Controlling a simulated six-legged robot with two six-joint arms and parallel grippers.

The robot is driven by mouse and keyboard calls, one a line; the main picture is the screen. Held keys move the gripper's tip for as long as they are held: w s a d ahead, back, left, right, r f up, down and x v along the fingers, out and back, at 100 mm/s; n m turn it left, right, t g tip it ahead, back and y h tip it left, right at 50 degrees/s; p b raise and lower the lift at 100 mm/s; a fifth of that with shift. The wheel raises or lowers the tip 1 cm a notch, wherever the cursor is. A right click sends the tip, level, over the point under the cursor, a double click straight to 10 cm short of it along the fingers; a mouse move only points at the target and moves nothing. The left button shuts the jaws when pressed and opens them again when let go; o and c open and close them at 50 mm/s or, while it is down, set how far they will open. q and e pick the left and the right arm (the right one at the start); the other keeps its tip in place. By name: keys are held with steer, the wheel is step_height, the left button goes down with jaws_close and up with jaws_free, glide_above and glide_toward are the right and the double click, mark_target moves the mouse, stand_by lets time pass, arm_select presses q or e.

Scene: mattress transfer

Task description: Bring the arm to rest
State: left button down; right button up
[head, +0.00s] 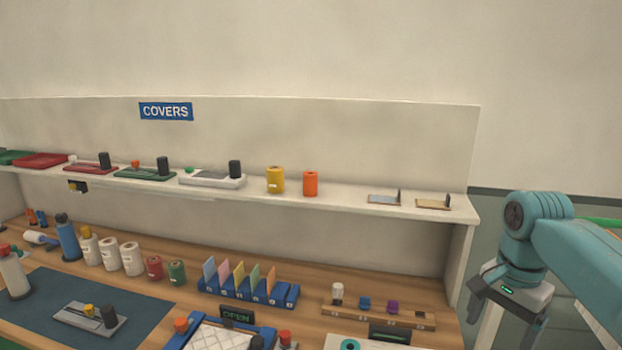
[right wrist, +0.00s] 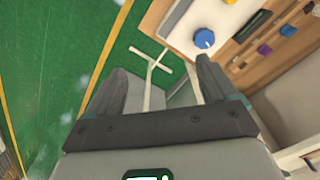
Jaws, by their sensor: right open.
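My right arm comes in from the right edge of the head view, teal with a dark gripper (head: 502,318) hanging down at its end. This gripper is beside the right end of the bench and shelf, apart from them. In the right wrist view the two dark fingers of the gripper (right wrist: 163,72) stand wide apart with nothing held between them. A pale T-shaped bar shows beyond the fingers, over green floor. My left gripper is not in view.
A wooden bench (head: 165,290) carries bottles, rolls, a blue rack (head: 247,290) of coloured cards and a dark mat (head: 60,300). The shelf (head: 345,197) above holds trays, two rolls and small plates. Green floor (right wrist: 50,60) is open at left in the wrist view.

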steer(key=a+f+n+y, duration=0.1)
steer(key=a+f+n, duration=0.1)
steer(key=f, duration=0.7)
steer(key=a+f+n, duration=0.2)
steer(key=a+f, duration=0.3)
steer(key=f, duration=0.5)
steer(key=s+a+f+n+y, duration=0.1)
steer(key=a+f, duration=0.3)
steer(key=f, duration=0.6)
steer(key=shift+f+n+y, duration=0.25)
steer(key=shift+n+y, duration=0.05)
steer(key=shift+n, duration=0.3)
steer(key=s+a+f+n, duration=0.1)
steer(key=s+a+f, duration=0.2)
steer(key=s+f, duration=0.3)
steer(key=s+a+f+n+y, duration=0.1)
steer(key=s+a+f, duration=0.15)
steer(key=s, duration=0.55)
steer(key=s+a+f+n, duration=0.1)
steer(key=s+a+f, duration=0.1)
steer(key=s+f, duration=0.5)
step_height(320, 180, down, 8)
steer(key=b, duration=1)
steer(key=shift+w+f, duration=0.15)
steer(key=shift+w, duration=0.1)
